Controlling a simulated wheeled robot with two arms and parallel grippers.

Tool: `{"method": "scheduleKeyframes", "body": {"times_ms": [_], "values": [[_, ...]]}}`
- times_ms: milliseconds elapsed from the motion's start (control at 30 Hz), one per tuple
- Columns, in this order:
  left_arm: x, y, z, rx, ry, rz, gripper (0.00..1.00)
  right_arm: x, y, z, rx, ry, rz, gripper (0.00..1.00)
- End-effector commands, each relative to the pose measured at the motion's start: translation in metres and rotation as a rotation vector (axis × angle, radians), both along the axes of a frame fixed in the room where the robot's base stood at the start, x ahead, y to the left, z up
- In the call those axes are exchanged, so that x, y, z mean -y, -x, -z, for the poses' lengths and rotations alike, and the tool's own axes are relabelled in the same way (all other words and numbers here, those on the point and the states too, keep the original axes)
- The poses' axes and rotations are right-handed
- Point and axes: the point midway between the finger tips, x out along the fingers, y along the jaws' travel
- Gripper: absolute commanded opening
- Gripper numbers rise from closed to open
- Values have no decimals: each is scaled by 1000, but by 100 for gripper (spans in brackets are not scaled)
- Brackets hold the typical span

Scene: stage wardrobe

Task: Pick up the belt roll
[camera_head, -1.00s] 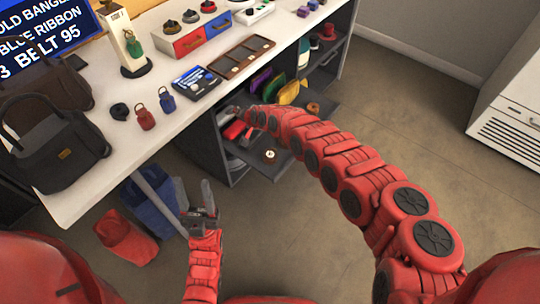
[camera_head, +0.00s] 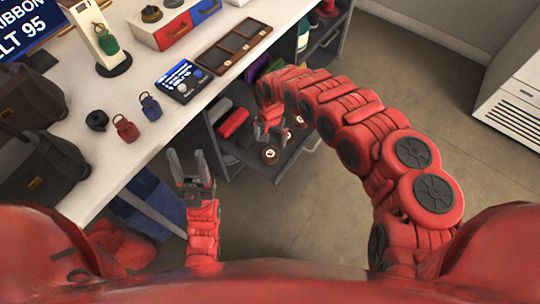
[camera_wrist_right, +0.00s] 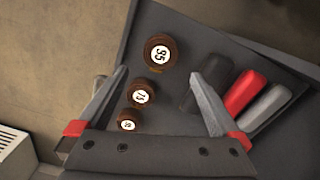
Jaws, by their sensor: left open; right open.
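Three brown belt rolls with white number labels lie in a dark open drawer. In the right wrist view, the roll marked 95 (camera_wrist_right: 158,53) is largest, just beyond my fingertips; a second (camera_wrist_right: 141,94) and third roll (camera_wrist_right: 127,121) lie lower, between or behind the fingers. A roll also shows in the head view (camera_head: 269,155). My right gripper (camera_head: 268,132) is open and empty above the drawer, pointing down; its fingers also show in the wrist view (camera_wrist_right: 160,75). My left gripper (camera_head: 185,160) is open and empty in front of the counter.
Black, red and grey cases (camera_wrist_right: 243,90) lie beside the rolls in the drawer (camera_wrist_right: 200,30). The white counter (camera_head: 150,85) holds a black bag (camera_head: 35,90), small bags and a compartment tray (camera_head: 235,48). Blue and red bags stand on the floor. Floor right of the drawer is clear.

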Motion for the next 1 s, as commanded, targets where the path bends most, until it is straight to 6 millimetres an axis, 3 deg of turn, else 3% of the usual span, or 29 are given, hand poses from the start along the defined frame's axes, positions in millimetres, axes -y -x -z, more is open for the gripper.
{"method": "scheduleKeyframes", "body": {"times_ms": [100,467,733,1000], "values": [[0,0,6,0,0,0,50,-2,1,23,-1,-3,0,100],[0,0,10,0,0,0,50,-1,1,44,2,-2,-1,100],[0,0,25,0,0,0,50,-2,4,83,3,-1,0,100],[0,0,26,0,0,0,50,-1,3,88,4,-1,-1,100]]}}
